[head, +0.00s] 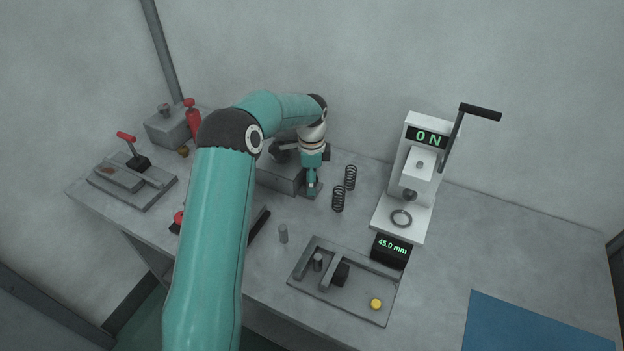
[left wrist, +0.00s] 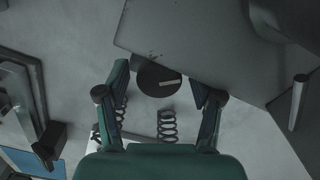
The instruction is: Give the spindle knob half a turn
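The knob (left wrist: 152,80) is a dark round disc with a pale stripe across it, beside the edge of a grey block (left wrist: 190,35) in the left wrist view. In the head view the knob is hidden by my left gripper and arm. My left gripper (left wrist: 165,78) is open, its two fingers on either side of the knob. The left finger is close to the knob's rim; I cannot tell if it touches. In the head view the left gripper (head: 313,184) points down at the right end of the grey block (head: 277,175). My right gripper is not in view.
Two dark coil springs (head: 350,178) (head: 338,199) stand right of the gripper. A white press (head: 415,165) reading "ON" is farther right, with a 45.0 mm display (head: 391,250). A grey fixture plate (head: 345,303) lies in front.

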